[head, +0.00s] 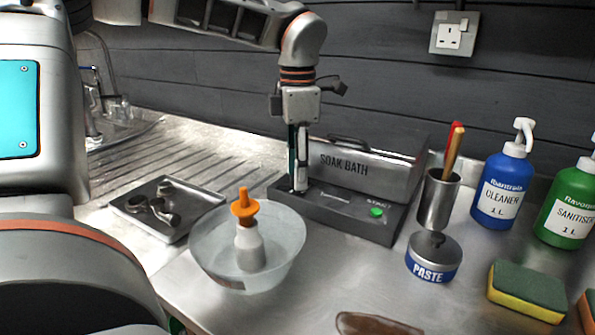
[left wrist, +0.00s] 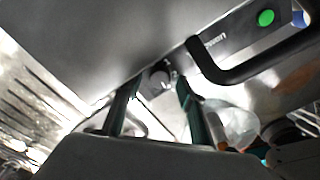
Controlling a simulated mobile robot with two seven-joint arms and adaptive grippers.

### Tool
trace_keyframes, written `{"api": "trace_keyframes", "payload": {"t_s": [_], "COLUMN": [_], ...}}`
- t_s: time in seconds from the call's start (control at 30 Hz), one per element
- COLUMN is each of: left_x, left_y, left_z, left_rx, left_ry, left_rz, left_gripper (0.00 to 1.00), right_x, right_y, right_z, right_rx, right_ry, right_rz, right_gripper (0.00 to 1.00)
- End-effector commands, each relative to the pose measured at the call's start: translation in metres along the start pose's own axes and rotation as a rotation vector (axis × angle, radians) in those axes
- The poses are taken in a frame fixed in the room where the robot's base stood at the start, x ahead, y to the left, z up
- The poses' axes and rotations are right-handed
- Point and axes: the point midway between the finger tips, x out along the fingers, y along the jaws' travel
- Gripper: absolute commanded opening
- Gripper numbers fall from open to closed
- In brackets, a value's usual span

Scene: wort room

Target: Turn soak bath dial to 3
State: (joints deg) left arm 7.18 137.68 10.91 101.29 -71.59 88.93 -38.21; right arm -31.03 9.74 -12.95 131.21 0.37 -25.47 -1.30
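The soak bath (head: 375,168) is a grey box with a black handle on its lid, standing at the back of the steel counter. Its dark front panel has a green START button (head: 376,212) at the right. My left gripper (head: 299,187) points down at the panel's left end and hides the dial in the head view. In the left wrist view the round grey dial (left wrist: 158,80) shows between the two fingertips, which stand apart on either side of it. The dial's pointer and numbers cannot be read. My right gripper is in neither view.
A clear bowl (head: 203,258) holding an orange-topped white bottle stands in front. A tray (head: 128,208) of metal parts is left of it. The paste tin (head: 432,262), metal cup (head: 438,203), cleaner (head: 498,195), sanitiser (head: 570,208) and sponge (head: 527,290) are at right.

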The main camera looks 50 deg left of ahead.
Motion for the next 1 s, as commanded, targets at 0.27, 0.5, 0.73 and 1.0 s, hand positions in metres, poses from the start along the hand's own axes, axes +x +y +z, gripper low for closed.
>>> {"api": "trace_keyframes", "payload": {"t_s": [0.27, 0.5, 0.73, 1.0], "left_x": [-0.051, -0.094, -0.113, -0.115], "left_y": [0.001, 0.000, 0.000, -0.001], "left_z": [0.001, 0.000, 0.000, 0.000], "left_rx": [-0.001, -0.002, -0.001, 0.000], "left_ry": [-0.004, -0.002, -0.001, 0.000], "left_rz": [0.006, 0.003, 0.000, 0.000], "left_gripper": [0.39, 0.39, 0.39, 0.39], "right_x": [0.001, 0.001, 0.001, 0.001], "right_y": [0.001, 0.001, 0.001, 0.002], "right_z": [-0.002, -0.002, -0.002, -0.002], "right_rx": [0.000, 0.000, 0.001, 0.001], "right_ry": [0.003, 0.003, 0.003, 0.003], "right_rz": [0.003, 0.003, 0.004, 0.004], "right_gripper": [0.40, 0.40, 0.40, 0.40]}}
